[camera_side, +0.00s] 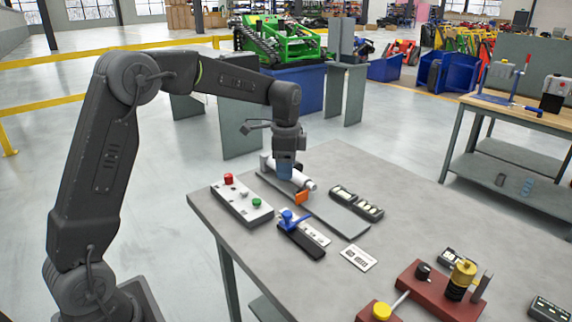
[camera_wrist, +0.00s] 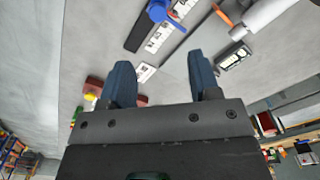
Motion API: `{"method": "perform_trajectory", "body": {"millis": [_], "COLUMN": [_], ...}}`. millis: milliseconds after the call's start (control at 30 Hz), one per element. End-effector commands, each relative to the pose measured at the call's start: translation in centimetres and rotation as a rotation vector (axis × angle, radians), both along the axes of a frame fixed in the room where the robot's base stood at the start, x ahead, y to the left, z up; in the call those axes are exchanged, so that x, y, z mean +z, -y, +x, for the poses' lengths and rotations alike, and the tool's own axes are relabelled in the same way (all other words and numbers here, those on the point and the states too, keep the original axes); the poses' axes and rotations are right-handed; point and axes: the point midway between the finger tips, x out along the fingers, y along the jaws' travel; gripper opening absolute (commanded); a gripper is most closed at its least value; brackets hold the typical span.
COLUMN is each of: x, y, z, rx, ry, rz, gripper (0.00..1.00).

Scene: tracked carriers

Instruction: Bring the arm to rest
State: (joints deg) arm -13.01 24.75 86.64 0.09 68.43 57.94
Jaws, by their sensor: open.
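My gripper (camera_side: 287,172) hangs from the arm over the far left part of the grey table (camera_side: 345,165) in the side view, close to a white cylinder with an orange part (camera_side: 302,182) on a grey plate. In the wrist view its two blue fingers (camera_wrist: 162,84) stand apart with nothing between them. The white cylinder (camera_wrist: 268,12) lies beyond the fingers at the upper right there. Whether the fingertips touch anything is hard to tell in the side view.
A blue-handled black device (camera_side: 300,238), a dark strip with light inserts (camera_side: 356,203), a white card (camera_side: 358,258) and a red base (camera_side: 440,292) stand nearer the front and right.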

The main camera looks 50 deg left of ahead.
Motion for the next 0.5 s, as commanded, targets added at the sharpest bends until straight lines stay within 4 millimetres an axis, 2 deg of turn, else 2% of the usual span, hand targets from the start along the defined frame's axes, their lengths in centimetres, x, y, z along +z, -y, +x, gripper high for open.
{"method": "perform_trajectory", "body": {"millis": [367,500], "x": [0.3,1.8], "y": [0.1,1.0], "z": [-0.1,-1.3], "rx": [0.002,0.041], "ry": [0.001,0.031], "rz": [0.000,0.006], "gripper": [0.56,0.56]}}
